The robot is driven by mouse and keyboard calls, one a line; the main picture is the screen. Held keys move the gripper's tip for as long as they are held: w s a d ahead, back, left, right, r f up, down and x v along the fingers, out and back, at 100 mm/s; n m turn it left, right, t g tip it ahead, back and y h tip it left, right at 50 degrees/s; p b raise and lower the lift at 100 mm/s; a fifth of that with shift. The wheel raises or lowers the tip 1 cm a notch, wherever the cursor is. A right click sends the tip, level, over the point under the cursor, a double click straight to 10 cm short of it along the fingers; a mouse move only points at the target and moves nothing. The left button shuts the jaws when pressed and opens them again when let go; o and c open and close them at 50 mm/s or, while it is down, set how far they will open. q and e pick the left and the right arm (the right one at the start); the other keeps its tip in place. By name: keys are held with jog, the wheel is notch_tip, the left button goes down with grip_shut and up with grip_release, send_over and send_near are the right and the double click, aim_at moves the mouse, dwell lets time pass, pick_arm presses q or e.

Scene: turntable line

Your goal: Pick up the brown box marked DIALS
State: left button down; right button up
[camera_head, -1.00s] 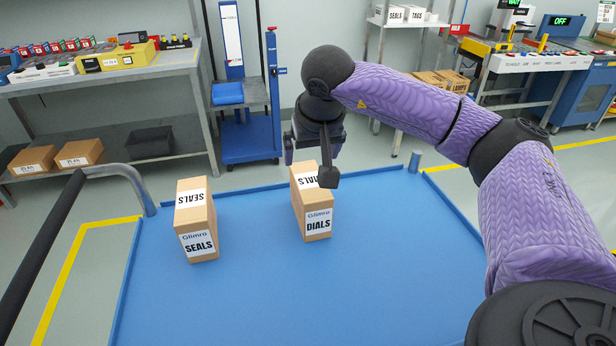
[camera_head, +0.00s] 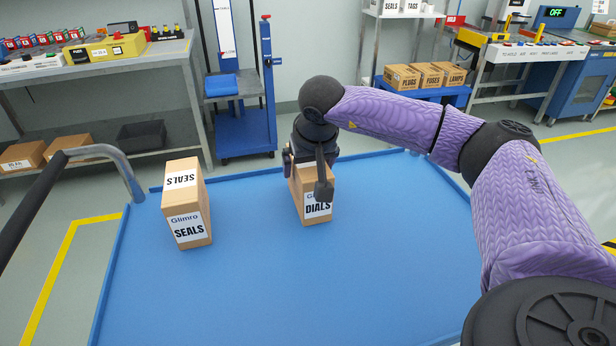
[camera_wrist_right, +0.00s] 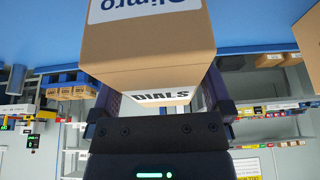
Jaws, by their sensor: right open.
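The brown DIALS box (camera_head: 318,211) stands upright on the blue table (camera_head: 250,290), its white label facing me. My right gripper (camera_head: 309,180) is at the top of this box, with one dark finger in front of its near face and hiding part of the label. In the right wrist view the DIALS box (camera_wrist_right: 150,55) sits between the two fingers, which are spread on either side of it. I cannot tell whether they touch it. My left gripper is not in view.
A similar brown SEALS box (camera_head: 187,205) stands to the left on the same table. The table has a raised blue rim (camera_head: 110,265). A dark rail (camera_head: 45,190) shows at the left. The front of the table is clear.

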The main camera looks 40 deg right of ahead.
jog(key=shift+f, duration=0.25)
jog(key=shift+c, duration=0.3)
grip_shut()
